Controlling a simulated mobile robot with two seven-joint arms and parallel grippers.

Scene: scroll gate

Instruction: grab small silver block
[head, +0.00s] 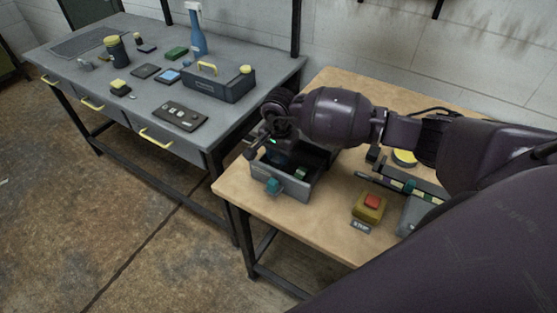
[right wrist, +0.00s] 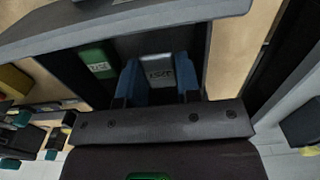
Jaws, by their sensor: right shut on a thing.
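The small silver block (right wrist: 157,68) shows in the right wrist view between the two blue fingers of my right gripper (right wrist: 158,82). The gripper is shut on it, inside the grey open bin (right wrist: 150,18). In the head view my right gripper (head: 275,152) reaches down into the back left of the same bin (head: 286,194) on the wooden table. The silver block is hidden there by the gripper. Whether the block touches the bin floor cannot be told. My left gripper is not in view.
A green block (right wrist: 96,61) lies in the bin beside the gripper. A yellow box with a red button (head: 371,203) stands right of the bin on the wooden table (head: 318,225). A grey workbench (head: 75,68) with several items stands at left.

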